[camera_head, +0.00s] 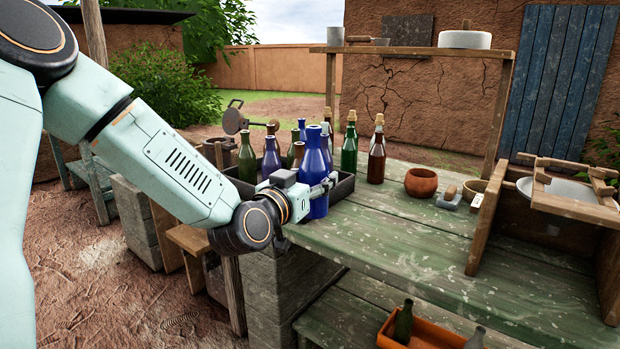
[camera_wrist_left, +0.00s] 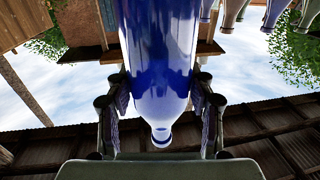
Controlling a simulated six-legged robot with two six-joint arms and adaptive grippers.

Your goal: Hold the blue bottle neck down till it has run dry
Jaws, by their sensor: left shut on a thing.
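The blue bottle (camera_head: 315,160) is upright in the head view, neck up, in front of the dark crate's near side. My left gripper (camera_head: 319,188) is shut on its body from the left. I cannot tell whether its base touches the table. In the left wrist view, which shows the scene upside down, the blue bottle (camera_wrist_left: 158,60) sits between the two fingers, its open mouth toward the bottom of the picture. No liquid is seen leaving it. My right gripper is not in view.
A dark crate (camera_head: 344,188) holds several bottles close behind. Red (camera_head: 376,160) and green (camera_head: 349,150) corked bottles stand right of it, then a clay bowl (camera_head: 421,183). A wooden frame over a pale basin (camera_head: 560,187) is at right. The green table's front (camera_head: 400,240) is clear. An orange tray (camera_head: 437,332) lies below.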

